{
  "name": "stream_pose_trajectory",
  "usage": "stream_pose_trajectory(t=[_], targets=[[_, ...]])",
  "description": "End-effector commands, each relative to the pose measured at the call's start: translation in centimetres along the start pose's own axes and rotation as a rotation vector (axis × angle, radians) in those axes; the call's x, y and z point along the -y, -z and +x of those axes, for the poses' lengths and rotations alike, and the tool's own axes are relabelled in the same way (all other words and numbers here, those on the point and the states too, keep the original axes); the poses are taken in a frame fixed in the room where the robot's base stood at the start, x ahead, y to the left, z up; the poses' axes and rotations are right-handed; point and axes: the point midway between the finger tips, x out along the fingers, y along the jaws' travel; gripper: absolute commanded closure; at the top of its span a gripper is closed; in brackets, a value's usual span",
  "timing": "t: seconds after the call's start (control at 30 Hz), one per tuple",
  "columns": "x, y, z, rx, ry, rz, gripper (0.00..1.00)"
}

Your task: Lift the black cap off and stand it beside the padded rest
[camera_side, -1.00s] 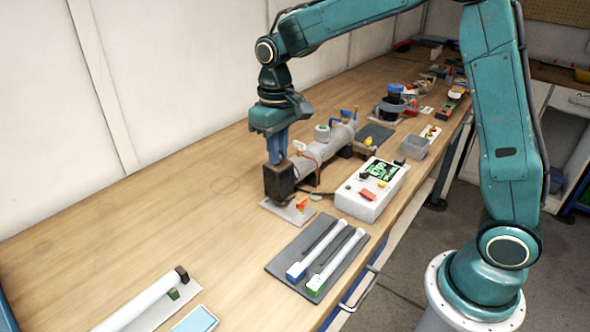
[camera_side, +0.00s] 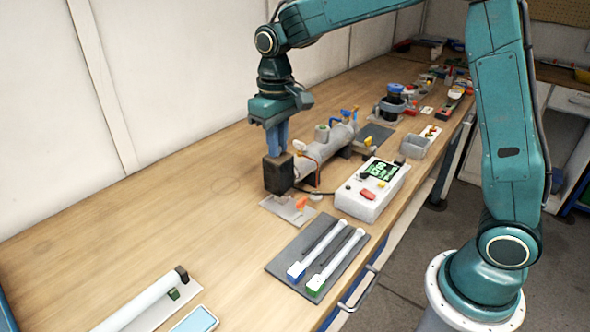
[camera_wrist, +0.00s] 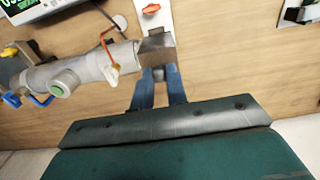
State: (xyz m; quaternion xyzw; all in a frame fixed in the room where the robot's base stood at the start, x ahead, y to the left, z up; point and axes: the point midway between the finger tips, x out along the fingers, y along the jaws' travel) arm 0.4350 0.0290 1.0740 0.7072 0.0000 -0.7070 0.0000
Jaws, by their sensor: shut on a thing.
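The black cap (camera_side: 279,176) is a dark square block at the near end of the grey reactor tube (camera_side: 318,152). My gripper (camera_side: 277,152) points down and is shut on the top of the cap. In the wrist view the blue fingers (camera_wrist: 157,80) pinch the cap (camera_wrist: 156,47), which shows grey-brown against the end of the tube (camera_wrist: 85,70). The cap hangs above a pale plate with an orange clip (camera_side: 301,203). I cannot tell whether the cap is fully clear of the tube. I cannot tell for sure which piece is the padded rest.
A white control box (camera_side: 371,190) with a green display stands right of the tube. A grey mat (camera_side: 275,267) with two lamp tubes lies in front. A white tube on a stand (camera_side: 150,298) is at lower left. Bare wood (camera_side: 120,225) lies left of the cap.

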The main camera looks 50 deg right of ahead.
Motion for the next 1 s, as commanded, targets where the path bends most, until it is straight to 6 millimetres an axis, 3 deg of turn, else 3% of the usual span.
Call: stream_pose_trajectory(t=[1.0], targets=[[0.0,0.0,-2.5,-0.001,0.000,0.000,1.00]])
